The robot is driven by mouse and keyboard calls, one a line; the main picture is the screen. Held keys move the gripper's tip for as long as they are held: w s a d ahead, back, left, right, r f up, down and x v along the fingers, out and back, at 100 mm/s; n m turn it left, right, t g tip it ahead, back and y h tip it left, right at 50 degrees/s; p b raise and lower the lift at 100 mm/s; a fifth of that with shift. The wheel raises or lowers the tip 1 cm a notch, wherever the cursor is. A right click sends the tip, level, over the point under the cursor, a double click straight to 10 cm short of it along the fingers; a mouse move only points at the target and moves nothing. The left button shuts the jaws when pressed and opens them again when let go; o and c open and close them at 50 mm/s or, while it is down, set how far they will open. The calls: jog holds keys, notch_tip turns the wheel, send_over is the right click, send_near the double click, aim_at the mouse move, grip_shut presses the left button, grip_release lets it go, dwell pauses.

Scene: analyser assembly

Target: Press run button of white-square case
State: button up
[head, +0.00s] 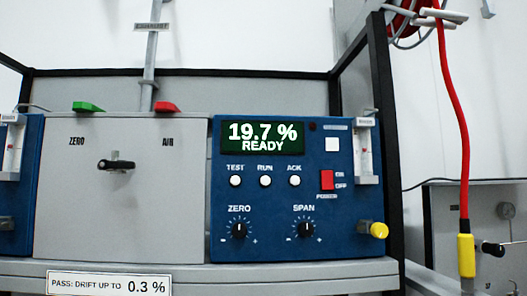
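The white-square case (272,248) is the blue panel at the centre right of the head view. A white square (333,144) marks its upper right part. Its green display (262,138) reads 19.7 % READY. The RUN button (265,181) is a round white button under its label, between the TEST button (235,181) and the ACK button (294,181). A red power switch (327,180) sits to the right of them. My gripper is not in view.
Below are the ZERO knob (239,230) and SPAN knob (306,230). A yellow fitting (379,230) sticks out at the lower right. A grey panel (70,220) with a black-tipped lever (115,165) is left. A dark frame post (384,110) and a red hose (452,100) stand right.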

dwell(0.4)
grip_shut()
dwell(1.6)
